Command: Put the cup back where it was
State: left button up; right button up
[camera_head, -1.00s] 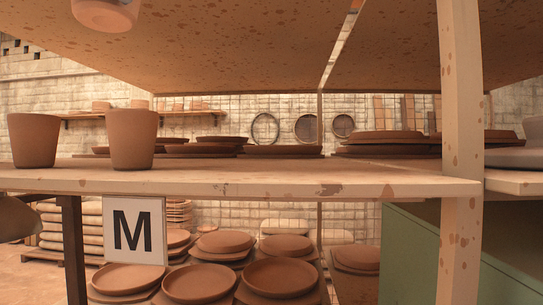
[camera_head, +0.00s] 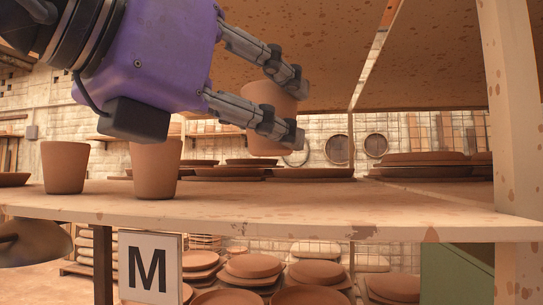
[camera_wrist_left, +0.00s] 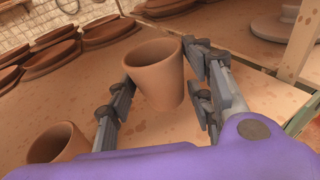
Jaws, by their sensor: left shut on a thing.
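My left gripper (camera_head: 292,112) comes in from the upper left in the head view. It is shut on a brown clay cup (camera_head: 272,92), one finger on each side. The cup is upright, slightly tilted, and looks raised above the shelf board (camera_head: 330,215), to the right of two standing cups. In the left wrist view the held cup (camera_wrist_left: 157,78) shows its open, empty mouth between the fingers. My right gripper is not in view.
Two similar cups, one at the left (camera_head: 65,168) and one nearer the gripper (camera_head: 155,170), stand on the shelf. Stacked plates (camera_head: 420,165) lie behind. A post (camera_head: 510,110) stands at right. An M sign (camera_head: 148,268) hangs below. The board's front right is clear.

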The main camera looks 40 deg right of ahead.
aim_at(271, 155)
pick_arm(q)
jog(key=shift+d+f, duration=0.65)
jog(key=shift+f, duration=0.15)
jog(key=shift+d+f, duration=0.1)
jog(key=shift+f, duration=1.55)
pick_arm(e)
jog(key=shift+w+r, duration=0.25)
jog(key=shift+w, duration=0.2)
pick_arm(q)
jog(key=shift+f, duration=0.15)
jog(key=o, duration=1.4)
jog(key=shift+c, duration=0.2)
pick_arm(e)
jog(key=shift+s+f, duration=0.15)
